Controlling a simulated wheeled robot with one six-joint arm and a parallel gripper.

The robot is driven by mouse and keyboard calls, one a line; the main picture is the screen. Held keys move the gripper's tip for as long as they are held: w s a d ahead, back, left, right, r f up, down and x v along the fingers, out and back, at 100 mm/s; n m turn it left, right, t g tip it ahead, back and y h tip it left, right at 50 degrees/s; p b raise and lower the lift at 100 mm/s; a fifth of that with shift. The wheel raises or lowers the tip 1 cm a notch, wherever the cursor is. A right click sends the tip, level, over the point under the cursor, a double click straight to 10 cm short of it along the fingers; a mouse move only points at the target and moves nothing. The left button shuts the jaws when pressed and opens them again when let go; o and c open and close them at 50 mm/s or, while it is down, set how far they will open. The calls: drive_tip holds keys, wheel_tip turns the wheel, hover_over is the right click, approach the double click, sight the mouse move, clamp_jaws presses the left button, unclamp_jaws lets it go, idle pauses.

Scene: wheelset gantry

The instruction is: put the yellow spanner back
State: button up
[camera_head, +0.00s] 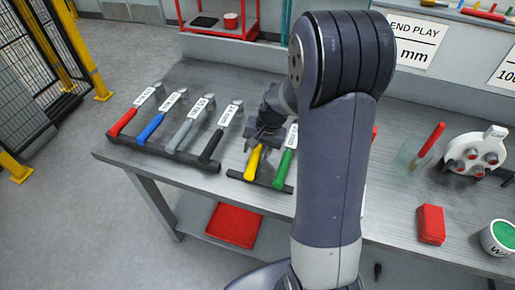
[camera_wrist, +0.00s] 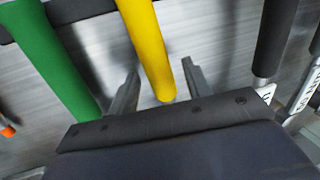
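The yellow spanner (camera_head: 253,162) shows its handle at the short dark rest on the workbench, beside the green spanner (camera_head: 284,168). My gripper (camera_head: 263,138) is just behind the yellow handle in the head view, partly hidden by my own arm. In the wrist view the yellow handle (camera_wrist: 149,45) runs between the two fingers of my gripper (camera_wrist: 159,68). The fingers are open, with a gap visible on each side of the handle. The far part of the yellow spanner is hidden by my gripper.
Red (camera_head: 122,122), blue, grey and black (camera_head: 211,145) spanners lie on a longer dark rest to the left. The green handle (camera_wrist: 50,60) is close beside the left finger in the wrist view. A red box (camera_head: 431,223) and a white hub (camera_head: 474,155) stand at right.

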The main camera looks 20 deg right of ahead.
drive_tip(key=shift+o, duration=0.2)
drive_tip(key=v, duration=1)
drive_tip(key=shift+r+b, duration=0.35)
drive_tip(key=shift+r, duration=0.05)
drive_tip(key=shift+d, duration=0.1)
drive_tip(key=x, duration=1.1)
drive_tip(key=shift+s+p, duration=0.1)
drive_tip(key=shift+p, duration=0.3)
drive_tip(key=shift+r, duration=0.4)
